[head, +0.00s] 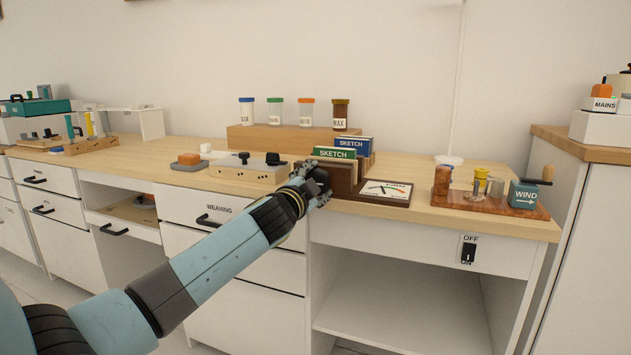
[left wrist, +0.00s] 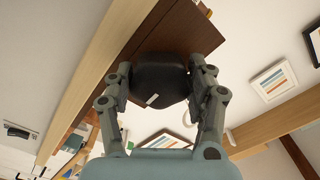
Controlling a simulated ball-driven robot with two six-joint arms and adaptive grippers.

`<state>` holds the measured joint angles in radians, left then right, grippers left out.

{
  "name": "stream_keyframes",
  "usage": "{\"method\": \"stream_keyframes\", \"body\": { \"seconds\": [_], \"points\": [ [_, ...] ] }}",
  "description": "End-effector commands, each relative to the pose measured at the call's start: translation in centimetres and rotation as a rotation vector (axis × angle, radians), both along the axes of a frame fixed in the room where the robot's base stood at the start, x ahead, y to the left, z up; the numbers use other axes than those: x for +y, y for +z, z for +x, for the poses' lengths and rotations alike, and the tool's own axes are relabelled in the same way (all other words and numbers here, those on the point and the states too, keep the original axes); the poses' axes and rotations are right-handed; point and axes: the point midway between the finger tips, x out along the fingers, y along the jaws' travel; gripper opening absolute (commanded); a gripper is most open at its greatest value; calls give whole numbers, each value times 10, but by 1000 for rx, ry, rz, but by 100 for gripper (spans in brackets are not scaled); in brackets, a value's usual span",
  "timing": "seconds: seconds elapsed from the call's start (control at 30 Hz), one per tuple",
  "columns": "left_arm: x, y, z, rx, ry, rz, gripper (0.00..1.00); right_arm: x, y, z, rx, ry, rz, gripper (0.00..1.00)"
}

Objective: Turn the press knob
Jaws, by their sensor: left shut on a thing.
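The press knob (left wrist: 160,82) is a dark, rounded knob with a short white mark, in the middle of the left wrist view. It sits against a dark brown wooden body (left wrist: 165,30). My left gripper (left wrist: 160,72) is shut on it, one finger on each side. In the head view my left gripper (head: 316,182) is at the desk's front edge, in front of the brown wooden press (head: 343,176), and hides the knob. The white mark points slantwise in the wrist view. My right gripper is not in view.
Green and blue SKETCH books (head: 334,153) stand just behind. A dial board (head: 385,191) lies to the right. A cream box with black knobs (head: 248,167) is to the left. A WIND device (head: 526,194) stands at the right end. Jars (head: 340,114) stand on a wooden riser.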

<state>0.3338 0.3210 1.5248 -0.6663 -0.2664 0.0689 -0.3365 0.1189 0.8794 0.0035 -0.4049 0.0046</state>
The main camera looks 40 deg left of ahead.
Motion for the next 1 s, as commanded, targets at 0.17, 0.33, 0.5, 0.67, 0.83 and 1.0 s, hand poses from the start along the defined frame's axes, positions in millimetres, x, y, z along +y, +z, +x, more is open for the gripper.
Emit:
{"method": "stream_keyframes", "body": {
  "seconds": [0.17,0.33,0.5,0.67,0.83,1.0],
  "points": [
    [0,-1,0,10,0,34,23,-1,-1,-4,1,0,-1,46],
    [0,-2,0,13,0,44,23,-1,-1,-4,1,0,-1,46],
    [0,-2,0,13,0,43,23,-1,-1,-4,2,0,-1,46],
    [0,-2,0,12,0,42,62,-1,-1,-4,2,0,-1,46],
    [0,-1,0,12,0,42,80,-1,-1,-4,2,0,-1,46],
    [0,-1,0,11,-1,43,80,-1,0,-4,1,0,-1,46]
  ]
}}
